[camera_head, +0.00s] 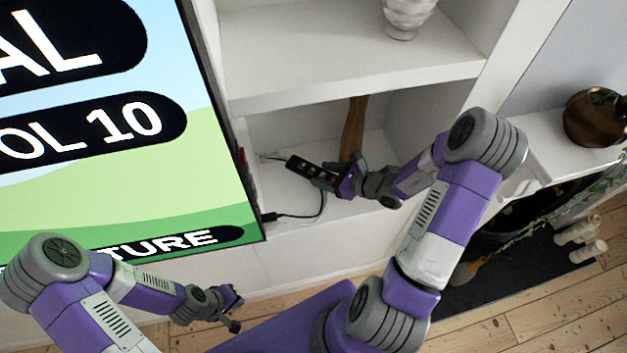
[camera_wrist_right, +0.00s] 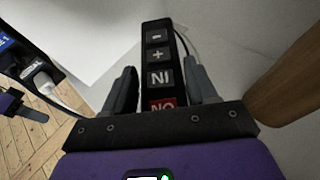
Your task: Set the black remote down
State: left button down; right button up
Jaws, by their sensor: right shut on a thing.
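The black remote (camera_head: 308,168) is in my right gripper (camera_head: 345,182), inside the lower compartment of the white shelf (camera_head: 285,225). In the right wrist view the remote (camera_wrist_right: 158,62) lies between the two fingers (camera_wrist_right: 163,92), pointing away from the palm. Its "-" and "+" buttons and a red button near the palm show. I cannot tell whether its underside touches the shelf. My left gripper (camera_head: 236,310) is low in front of the unit, away from the remote, with its fingers apart and empty.
A brown wooden object (camera_head: 353,125) stands in the compartment right behind my right gripper. A black cable (camera_head: 318,205) curves below the remote. A large screen (camera_head: 130,130) borders the compartment on the left. A white vase (camera_head: 407,15) stands on the shelf above.

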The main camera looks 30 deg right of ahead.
send_over(325, 196)
notch_tip(325, 196, down, 4)
jog(key=shift+f, duration=0.15)
jog(key=shift+f+b, duration=0.4)
jog(key=shift+f, duration=1.8)
jog(key=shift+f, duration=0.15)
jog(key=o, duration=1.1)
